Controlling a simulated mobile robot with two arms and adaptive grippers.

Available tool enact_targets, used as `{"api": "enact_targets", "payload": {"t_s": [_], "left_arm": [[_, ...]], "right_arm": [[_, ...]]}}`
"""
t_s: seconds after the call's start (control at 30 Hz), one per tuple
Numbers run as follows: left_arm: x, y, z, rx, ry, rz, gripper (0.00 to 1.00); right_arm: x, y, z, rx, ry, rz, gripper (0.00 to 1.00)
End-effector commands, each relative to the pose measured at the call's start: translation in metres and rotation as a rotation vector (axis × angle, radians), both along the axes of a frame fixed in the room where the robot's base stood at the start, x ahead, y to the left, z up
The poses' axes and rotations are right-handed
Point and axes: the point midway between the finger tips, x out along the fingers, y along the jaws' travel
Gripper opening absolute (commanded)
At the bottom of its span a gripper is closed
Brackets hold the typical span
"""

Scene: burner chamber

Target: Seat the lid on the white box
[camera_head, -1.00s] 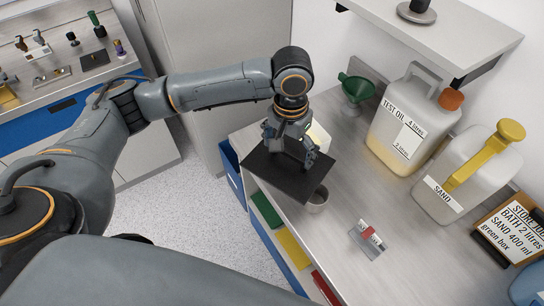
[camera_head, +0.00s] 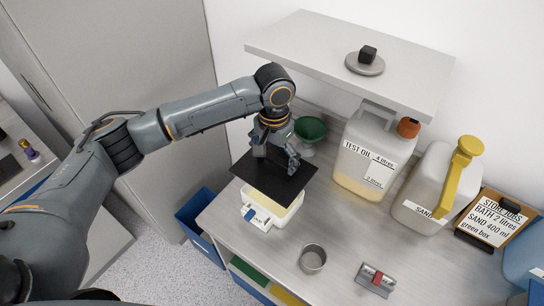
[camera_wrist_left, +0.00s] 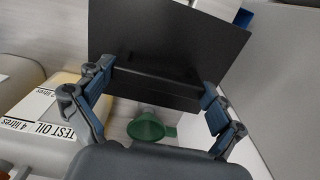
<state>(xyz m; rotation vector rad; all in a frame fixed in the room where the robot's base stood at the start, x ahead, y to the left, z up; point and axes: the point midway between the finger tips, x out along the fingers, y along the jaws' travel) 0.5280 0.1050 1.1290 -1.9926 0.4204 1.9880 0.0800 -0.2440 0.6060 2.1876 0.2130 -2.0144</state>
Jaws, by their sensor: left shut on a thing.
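My left gripper (camera_head: 277,164) is shut on the black square lid (camera_head: 257,181), a flat plate gripped on its upper side. The white box (camera_head: 283,216) stands on the bench near its left edge, with a blue-marked tab on its front. The lid is over the back part of the box and hides it; the front part shows below the lid's near edge. I cannot tell whether lid and box touch. My right gripper is not in view.
A green funnel (camera_head: 310,130) stands close behind the gripper. The test oil canister (camera_head: 360,150) and sand canister (camera_head: 425,195) are to the right. A metal cup (camera_head: 313,259) stands in front. A shelf (camera_head: 310,45) overhangs the back. A blue bin (camera_head: 196,215) is left of the bench.

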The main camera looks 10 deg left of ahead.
Motion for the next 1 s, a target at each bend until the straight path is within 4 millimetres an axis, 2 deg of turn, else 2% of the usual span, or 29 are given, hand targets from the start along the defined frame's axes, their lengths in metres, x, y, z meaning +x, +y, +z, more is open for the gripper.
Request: {"api": "enact_targets", "payload": {"t_s": [0.17,0.6,1.0], "left_arm": [[0.000,0.000,-0.006,0.000,0.001,0.000,0.62],[-0.001,0.001,-0.048,0.001,0.002,0.001,0.62],[0.000,0.000,-0.082,-0.001,0.000,0.001,0.62]], "right_arm": [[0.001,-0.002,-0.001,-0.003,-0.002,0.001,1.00],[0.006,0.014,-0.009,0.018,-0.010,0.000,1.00],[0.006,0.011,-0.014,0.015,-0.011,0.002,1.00]]}}
